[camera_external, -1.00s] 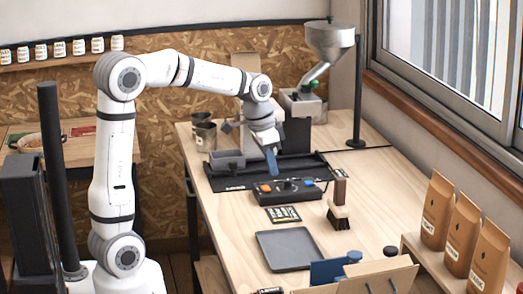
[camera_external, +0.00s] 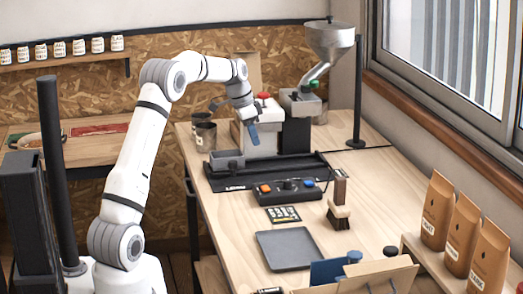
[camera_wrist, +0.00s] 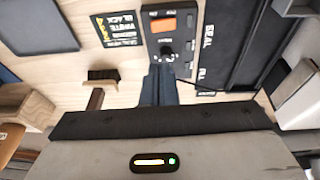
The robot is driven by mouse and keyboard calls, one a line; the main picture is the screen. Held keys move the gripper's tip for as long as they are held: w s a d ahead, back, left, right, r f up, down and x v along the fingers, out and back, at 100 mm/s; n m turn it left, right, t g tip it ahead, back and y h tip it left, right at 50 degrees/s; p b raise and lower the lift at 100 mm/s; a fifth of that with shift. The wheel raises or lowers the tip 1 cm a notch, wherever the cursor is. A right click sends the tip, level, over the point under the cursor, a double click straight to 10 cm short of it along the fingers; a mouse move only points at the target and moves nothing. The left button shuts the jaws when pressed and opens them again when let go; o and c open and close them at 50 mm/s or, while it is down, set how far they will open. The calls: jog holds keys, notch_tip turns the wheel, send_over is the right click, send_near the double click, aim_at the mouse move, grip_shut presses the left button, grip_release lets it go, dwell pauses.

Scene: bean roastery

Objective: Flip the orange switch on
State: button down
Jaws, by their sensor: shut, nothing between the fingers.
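The orange switch (camera_external: 264,188) is on the left end of a black control box (camera_external: 287,196) on the bench. In the wrist view the switch (camera_wrist: 163,25) is an orange rocker near the top, beside small white lettering. I cannot tell which side of it is pressed.
A black tray (camera_external: 310,165) and the machine with the metal hopper (camera_external: 328,40) stand behind the box. A brush (camera_external: 338,215), a small card (camera_external: 283,214) and a grey tray (camera_external: 290,248) lie in front. Coffee bags (camera_external: 463,232) stand at the right.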

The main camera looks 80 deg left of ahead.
aim_at(268, 188)
jog(key=x, duration=0.4)
jog(key=p+x, duration=0.1)
jog(key=x, duration=0.4)
jog(key=s+p+x, duration=0.1)
jog(key=x, duration=0.3)
jog(key=shift+d+f, duration=0.15)
jog(key=shift+f, duration=0.35)
